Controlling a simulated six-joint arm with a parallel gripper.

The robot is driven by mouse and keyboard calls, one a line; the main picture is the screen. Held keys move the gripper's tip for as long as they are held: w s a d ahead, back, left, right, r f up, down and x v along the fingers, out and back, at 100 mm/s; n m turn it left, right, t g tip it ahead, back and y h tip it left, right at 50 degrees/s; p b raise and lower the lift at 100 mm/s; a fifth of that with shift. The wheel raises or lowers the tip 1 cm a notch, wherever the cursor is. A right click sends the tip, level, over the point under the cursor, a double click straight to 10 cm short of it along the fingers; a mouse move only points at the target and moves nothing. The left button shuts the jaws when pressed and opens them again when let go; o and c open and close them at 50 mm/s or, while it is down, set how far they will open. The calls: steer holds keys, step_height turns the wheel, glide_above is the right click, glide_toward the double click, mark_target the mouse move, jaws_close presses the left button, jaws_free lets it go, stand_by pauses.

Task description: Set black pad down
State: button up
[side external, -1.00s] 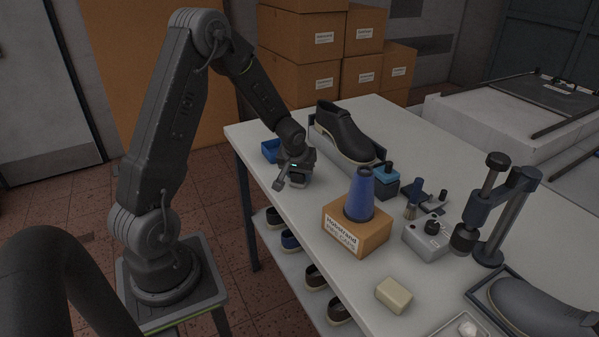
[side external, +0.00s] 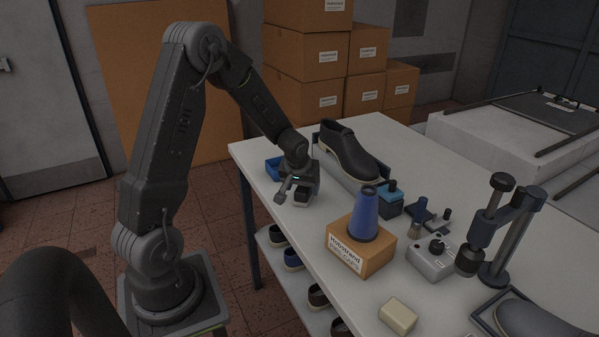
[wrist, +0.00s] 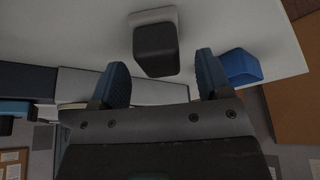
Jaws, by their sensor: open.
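The black pad (wrist: 156,48) is a small dark block with a pale base on one side. It rests on the white table (wrist: 85,25), and in the side external view it shows as a small dark block (side external: 301,197) just below my gripper (side external: 292,188). In the wrist view, my gripper (wrist: 162,62) is open, with one blue-grey finger on each side of the pad's near end. Gaps show between the pad and both fingers. The pad's lower side is partly hidden by the gripper in the side external view.
A blue bin (side external: 273,168) stands close behind my gripper. A dark shoe (side external: 350,151) lies on the table to the right. A cardboard box (side external: 361,247) carrying a blue cone (side external: 365,215) stands nearer the camera. The table between pad and box is clear.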

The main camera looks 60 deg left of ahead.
steer(key=s+d+r+m+t, duration=0.1)
steer(key=s+d+r+m, duration=0.15)
steer(key=d+r, duration=0.5)
steer(key=s+d+r+m, duration=0.1)
steer(key=s+d+r, duration=0.4)
steer(key=r, duration=0.4)
steer(key=s+d+r+m+h, duration=0.1)
steer(key=s+d+m, duration=0.1)
steer(key=s+d, duration=0.3)
steer(key=s+d+r+m+t+h, duration=0.1)
steer(key=s+d+r+m+h, duration=0.1)
steer(key=s+d, duration=0.4)
steer(key=shift+d+r+m, duration=0.3)
steer(key=shift+d+m, duration=0.05)
steer(key=shift+m, duration=0.4)
